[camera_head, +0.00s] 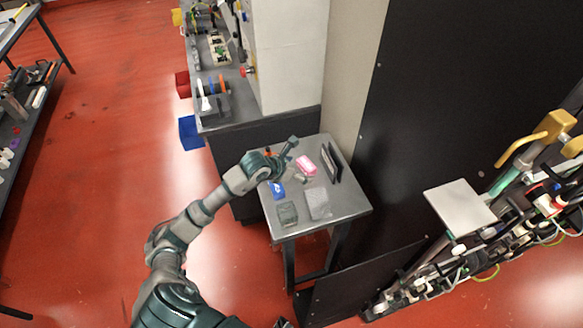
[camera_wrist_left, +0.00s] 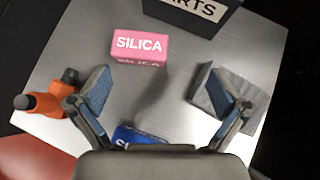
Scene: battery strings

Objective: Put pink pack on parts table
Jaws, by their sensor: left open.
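The pink pack (camera_head: 306,166), marked SILICA, lies on the small grey table (camera_head: 345,203). In the left wrist view the pink pack (camera_wrist_left: 140,46) is ahead of my fingers, beyond the gap between them and left of centre. My left gripper (camera_head: 287,156) is above the table's far left part, just left of the pink pack. In the wrist view my left gripper (camera_wrist_left: 162,97) is open with nothing between its fingers. A dark sign (camera_wrist_left: 203,12) with the letters "ARTS" visible stands at the table's back edge. My right gripper does not show clearly.
A blue pack (camera_head: 277,190), a dark grey box (camera_head: 287,213) and a lighter grey block (camera_head: 318,203) share the table. Orange items (camera_wrist_left: 44,101) are at its edge. A workbench (camera_head: 222,111) with bins stands behind; a dark panel (camera_head: 440,90) rises at right.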

